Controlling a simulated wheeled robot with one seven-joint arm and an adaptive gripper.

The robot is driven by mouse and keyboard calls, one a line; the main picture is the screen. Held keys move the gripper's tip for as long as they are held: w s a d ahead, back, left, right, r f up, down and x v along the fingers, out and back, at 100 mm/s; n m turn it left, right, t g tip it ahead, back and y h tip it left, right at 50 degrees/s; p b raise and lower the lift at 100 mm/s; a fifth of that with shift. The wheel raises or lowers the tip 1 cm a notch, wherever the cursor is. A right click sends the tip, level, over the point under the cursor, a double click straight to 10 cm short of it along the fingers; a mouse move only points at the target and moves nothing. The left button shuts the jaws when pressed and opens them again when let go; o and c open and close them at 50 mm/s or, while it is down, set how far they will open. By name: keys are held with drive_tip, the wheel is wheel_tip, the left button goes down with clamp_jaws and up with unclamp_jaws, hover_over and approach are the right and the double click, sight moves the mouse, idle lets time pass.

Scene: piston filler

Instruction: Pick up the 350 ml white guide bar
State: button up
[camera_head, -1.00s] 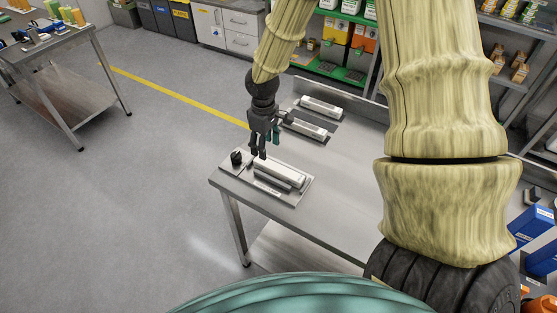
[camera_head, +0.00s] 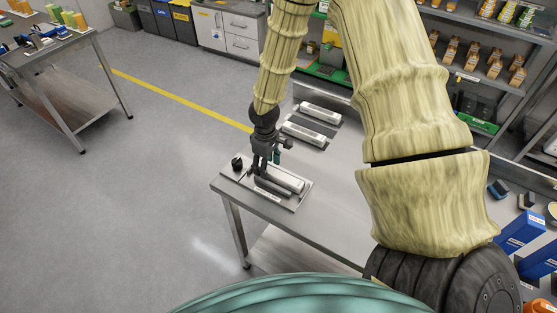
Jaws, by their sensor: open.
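A white guide bar (camera_head: 291,183) lies on a metal plate (camera_head: 296,204) at the near end of the steel table. Two more white bars lie farther back, a middle one (camera_head: 303,134) and a far one (camera_head: 321,112). Labels are too small to read, so I cannot tell which is the 350 ml bar. My gripper (camera_head: 262,171) points down, open, at the left end of the nearest bar and hides that end. I cannot tell whether its fingers straddle or touch the bar.
A black knob (camera_head: 237,164) stands on the plate just left of my gripper. Blue boxes (camera_head: 521,230) stand at the right. Another steel table (camera_head: 60,65) with small items is at the far left.

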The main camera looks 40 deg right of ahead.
drive_tip(key=shift+f, duration=0.4)
clamp_jaws()
drive_tip(key=shift+r, duration=0.15)
